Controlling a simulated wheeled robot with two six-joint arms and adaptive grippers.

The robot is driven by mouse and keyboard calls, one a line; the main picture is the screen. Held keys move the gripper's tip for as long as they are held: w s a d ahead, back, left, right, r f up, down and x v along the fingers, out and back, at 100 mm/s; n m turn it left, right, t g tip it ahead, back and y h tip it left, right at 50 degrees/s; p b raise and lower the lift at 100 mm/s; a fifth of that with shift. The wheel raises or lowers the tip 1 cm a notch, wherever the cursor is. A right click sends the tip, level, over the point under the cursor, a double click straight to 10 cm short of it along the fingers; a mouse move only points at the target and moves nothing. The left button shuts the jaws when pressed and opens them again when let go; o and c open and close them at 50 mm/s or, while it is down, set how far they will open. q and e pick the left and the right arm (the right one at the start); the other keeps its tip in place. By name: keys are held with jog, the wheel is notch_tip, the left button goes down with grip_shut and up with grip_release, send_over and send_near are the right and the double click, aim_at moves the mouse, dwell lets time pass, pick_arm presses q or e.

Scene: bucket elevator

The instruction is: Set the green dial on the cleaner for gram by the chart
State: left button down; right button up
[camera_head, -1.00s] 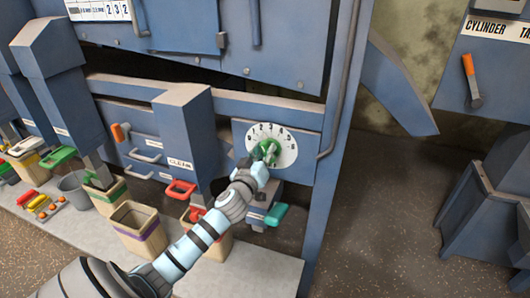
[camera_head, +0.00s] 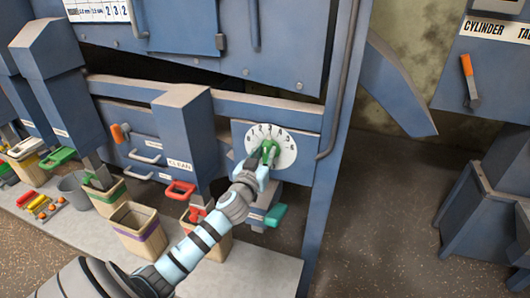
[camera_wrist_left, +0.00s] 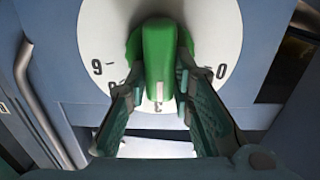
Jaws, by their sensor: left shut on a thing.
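The green dial (camera_head: 268,149) sits on a white numbered plate (camera_head: 287,156) on the blue cleaner (camera_head: 311,170). My left gripper (camera_head: 260,165) is shut on the dial's raised green grip. In the left wrist view the grip (camera_wrist_left: 160,50) stands between the fingers of my left gripper (camera_wrist_left: 158,88), and digits show on both sides of it; some are hidden by the fingers. A chart (camera_head: 98,11) is cut off at the top left; its visible row ends in 2 3 2, and I cannot make out a gram row. My right gripper is out of view.
Wooden bins (camera_head: 137,232) stand on the grey slab at the lower left. An orange-handled lever (camera_head: 468,72) is on the machine at right. The floor between is clear.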

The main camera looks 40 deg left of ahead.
pick_arm(q)
jog(key=m, duration=0.3)
jog(key=m+p, duration=0.1)
jog(key=m, duration=0.1)
jog(key=shift+w+d, duration=0.1)
jog(key=shift+d, duration=0.15)
jog(key=shift+m, duration=0.3)
jog(key=c, duration=1.4)
grip_release()
jog(key=v, duration=1.2)
jog(key=shift+d, duration=0.1)
